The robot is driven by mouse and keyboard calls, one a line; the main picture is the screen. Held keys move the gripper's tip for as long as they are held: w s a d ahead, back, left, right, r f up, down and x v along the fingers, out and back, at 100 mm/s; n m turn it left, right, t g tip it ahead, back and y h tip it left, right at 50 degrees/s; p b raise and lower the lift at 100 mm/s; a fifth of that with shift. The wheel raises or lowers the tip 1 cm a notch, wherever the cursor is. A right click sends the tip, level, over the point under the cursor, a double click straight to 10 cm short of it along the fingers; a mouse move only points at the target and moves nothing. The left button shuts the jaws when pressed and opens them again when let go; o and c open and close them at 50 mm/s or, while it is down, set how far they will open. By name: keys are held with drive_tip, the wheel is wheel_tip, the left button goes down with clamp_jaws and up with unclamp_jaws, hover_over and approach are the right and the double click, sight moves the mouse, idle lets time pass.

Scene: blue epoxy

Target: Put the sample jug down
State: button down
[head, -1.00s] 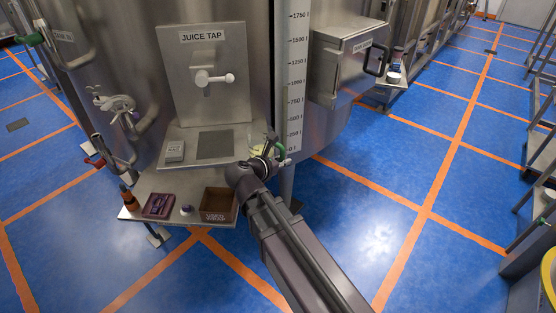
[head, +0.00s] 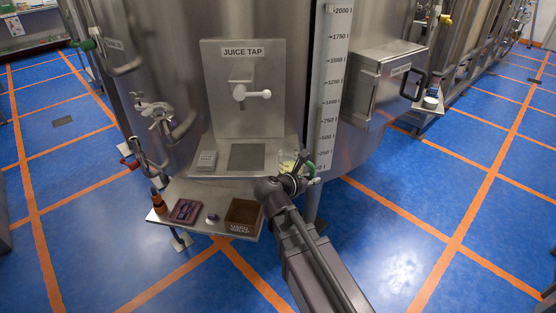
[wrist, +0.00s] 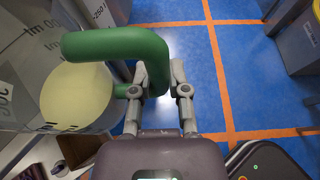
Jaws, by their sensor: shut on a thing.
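The sample jug (head: 286,161) is clear, with graduation marks, a green handle and pale yellow contents. It is at the right end of the steel ledge under the juice tap (head: 240,93). My gripper (head: 303,180) is shut on the green handle. In the wrist view the jug (wrist: 75,95) fills the left side, and my gripper (wrist: 160,82) has its fingers at the handle's lower end. The jug looks roughly upright. I cannot tell whether its base touches the ledge.
A dark square plate (head: 247,157) and a small grey box (head: 207,160) are on the ledge. The lower shelf (head: 215,190) holds a brown used wrap box (head: 243,214), a purple tray (head: 186,211), a small round item (head: 212,218) and an orange-brown bottle (head: 158,201).

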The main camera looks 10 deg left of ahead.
idle(0.5)
drive_tip(key=w+a, duration=0.1)
drive_tip(key=w, duration=0.3)
drive_tip(key=w+a+f+b, duration=0.1)
drive_tip(key=w, duration=0.4)
drive_tip(key=w+a, duration=0.1)
drive_tip(key=w, duration=0.4)
drive_tip(key=shift+w+a+f, duration=0.1)
drive_tip(key=shift+a+f, duration=0.05)
drive_tip(key=shift+a, duration=0.25)
drive_tip(key=shift+w+a, duration=0.15)
drive_tip(key=shift+w, duration=0.4)
drive_tip(key=shift+w+f+b, duration=0.2)
drive_tip(key=shift+f+b, duration=0.1)
drive_tip(key=shift+b, duration=0.2)
wheel_tip(320, 180, down, 3)
drive_tip(key=b, duration=0.3)
drive_tip(key=shift+s, duration=0.1)
drive_tip(key=shift+f, duration=0.15)
drive_tip(key=c, duration=0.6)
unclamp_jaws()
